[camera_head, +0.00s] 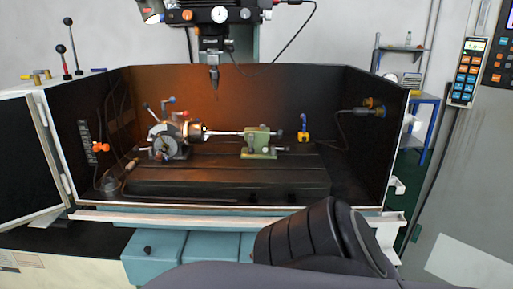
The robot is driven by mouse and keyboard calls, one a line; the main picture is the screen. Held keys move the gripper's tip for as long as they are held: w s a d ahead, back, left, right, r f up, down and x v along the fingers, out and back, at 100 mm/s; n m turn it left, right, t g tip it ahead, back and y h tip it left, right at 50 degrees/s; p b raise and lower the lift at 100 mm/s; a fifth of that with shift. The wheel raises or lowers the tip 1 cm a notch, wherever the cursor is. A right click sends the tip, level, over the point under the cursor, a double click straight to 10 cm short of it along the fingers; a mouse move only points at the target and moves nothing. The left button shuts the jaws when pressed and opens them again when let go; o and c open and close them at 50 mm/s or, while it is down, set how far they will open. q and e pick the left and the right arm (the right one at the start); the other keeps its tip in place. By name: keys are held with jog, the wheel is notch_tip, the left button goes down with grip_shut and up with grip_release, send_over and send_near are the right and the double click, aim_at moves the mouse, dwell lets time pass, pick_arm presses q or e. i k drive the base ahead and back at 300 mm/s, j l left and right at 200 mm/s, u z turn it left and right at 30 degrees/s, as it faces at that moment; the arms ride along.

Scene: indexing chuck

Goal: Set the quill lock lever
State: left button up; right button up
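The milling head (214,30) hangs at the top centre, cut off by the picture's upper edge. I cannot tell which part is the quill lock lever. The spindle with its tool (214,76) points down above the table, apart from the work below. Neither of my grippers is in view. A dark ribbed part of my own body fills the bottom centre right.
An indexing chuck (169,141) and a green tailstock (259,143) hold a thin rod between them on the dark table (230,180). Black enclosure walls surround them; the left door (25,155) stands open. A control panel (467,72) is at right. Two levers rise at upper left.

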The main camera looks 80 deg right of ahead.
aim_at(251, 150)
jog(key=z, duration=2.45)
jog(key=i+l+z, duration=0.15)
